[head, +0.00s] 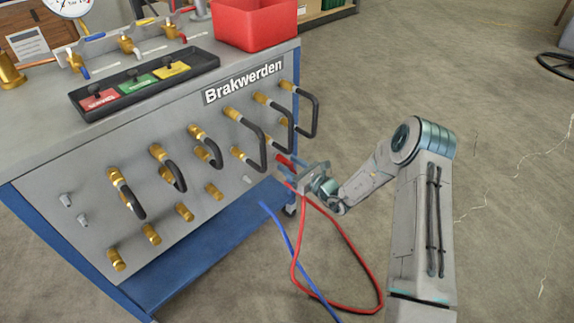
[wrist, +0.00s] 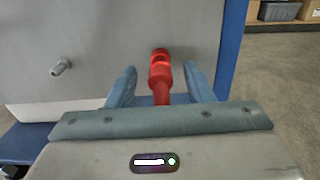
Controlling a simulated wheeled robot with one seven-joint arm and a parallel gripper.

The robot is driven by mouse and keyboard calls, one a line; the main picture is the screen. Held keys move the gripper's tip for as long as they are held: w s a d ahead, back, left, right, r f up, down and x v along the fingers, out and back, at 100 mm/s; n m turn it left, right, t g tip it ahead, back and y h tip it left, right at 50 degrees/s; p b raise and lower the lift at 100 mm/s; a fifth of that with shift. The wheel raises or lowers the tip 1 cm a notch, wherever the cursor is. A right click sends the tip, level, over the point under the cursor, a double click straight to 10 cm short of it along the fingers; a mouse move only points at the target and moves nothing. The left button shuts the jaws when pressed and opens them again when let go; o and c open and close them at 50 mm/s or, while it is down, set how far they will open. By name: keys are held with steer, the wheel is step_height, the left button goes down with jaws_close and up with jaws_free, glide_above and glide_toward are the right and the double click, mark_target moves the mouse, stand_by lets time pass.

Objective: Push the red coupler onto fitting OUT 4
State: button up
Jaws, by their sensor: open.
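The red coupler (wrist: 160,72) points at the grey panel in the wrist view, with its red hose running back between my fingers. My gripper (wrist: 159,84) is open, one finger on each side of the coupler with visible gaps. In the head view the coupler (head: 284,160) shows at the panel's right end, partly hidden by my gripper (head: 290,171). A fitting behind the coupler is hidden, so I cannot tell how far it is seated. A bare grey fitting (wrist: 62,67) stands to its left. No OUT 4 label is readable.
Brass fittings with black hose loops (head: 262,143) stick out close to the left of my gripper. The red hose (head: 352,250) and a blue hose (head: 290,250) hang toward the floor. A red bin (head: 255,25) stands on the bench top.

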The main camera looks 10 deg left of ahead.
mark_target(291, 166)
jaws_close()
steer(key=shift+d, duration=0.1)
steer(key=shift+p+v, duration=0.7)
steer(key=shift+v, duration=1.75)
steer(key=p+v, duration=0.1)
steer(key=v, duration=0.5)
